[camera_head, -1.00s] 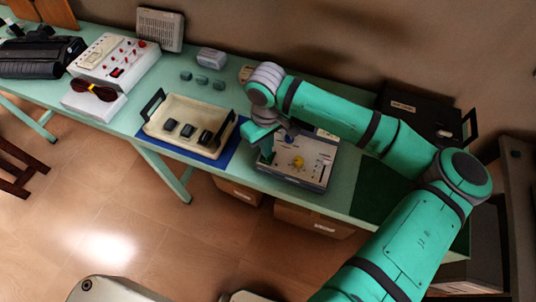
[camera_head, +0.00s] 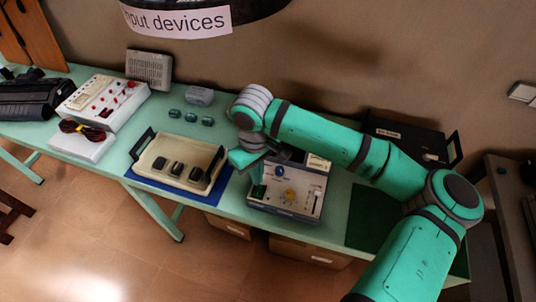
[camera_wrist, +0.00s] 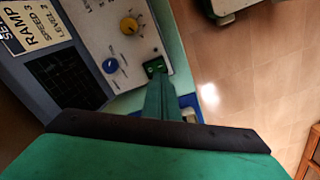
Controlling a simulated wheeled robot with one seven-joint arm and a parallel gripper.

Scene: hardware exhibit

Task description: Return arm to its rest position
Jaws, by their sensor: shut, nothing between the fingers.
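My arm reaches from the lower right over the table in the head view. My gripper (camera_head: 249,165) is shut and empty, between the tray and the control box, low over the box's left side. In the wrist view my gripper (camera_wrist: 158,80) has its fingers together, over or beside a small green switch (camera_wrist: 155,66) on the box; I cannot tell if they touch it. The control box (camera_head: 310,203) has a blue knob (camera_wrist: 110,66), a yellow knob (camera_wrist: 130,26) and a dark screen.
A cream tray (camera_head: 147,162) with dark handles holds 3 dark blocks on a blue mat (camera_head: 214,194). Several small grey-green pieces (camera_head: 190,117) lie behind it. A white instrument (camera_head: 104,100) stands at left. A black case (camera_head: 408,136) stands behind my arm. A dark green mat (camera_head: 368,215) is bare.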

